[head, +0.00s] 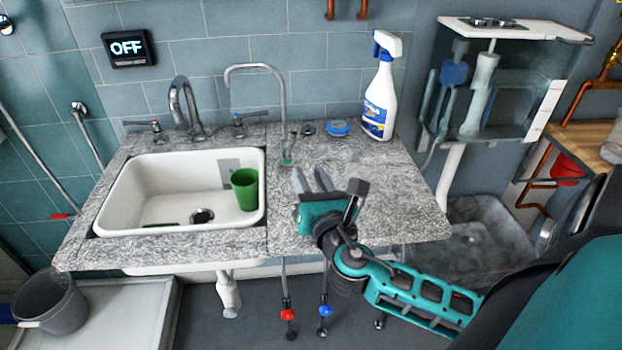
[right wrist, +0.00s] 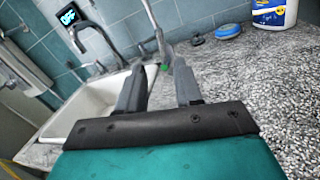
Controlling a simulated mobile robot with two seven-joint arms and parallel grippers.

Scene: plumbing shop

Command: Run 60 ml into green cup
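The green cup (head: 245,189) stands upright in the right end of the white sink (head: 110,203); its contents cannot be seen. A slim gooseneck tap (head: 284,110) rises from the counter right of the sink, with its spout toward the basin and a green mark (head: 287,160) low on its stem. A dark display (head: 129,48) on the wall reads OFF. My right gripper (head: 311,180) is open and empty over the counter, just in front of the slim tap. In the right wrist view its fingers (right wrist: 160,76) are apart, with the slim tap (right wrist: 157,32) beyond them. My left gripper is not in view.
A wider sink faucet (head: 188,105) stands behind the basin. A spray bottle (head: 380,95) and a blue round item (head: 338,128) stand at the counter's back. An open cistern (head: 500,85) hangs at right. The counter's right part (head: 400,195) is clear.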

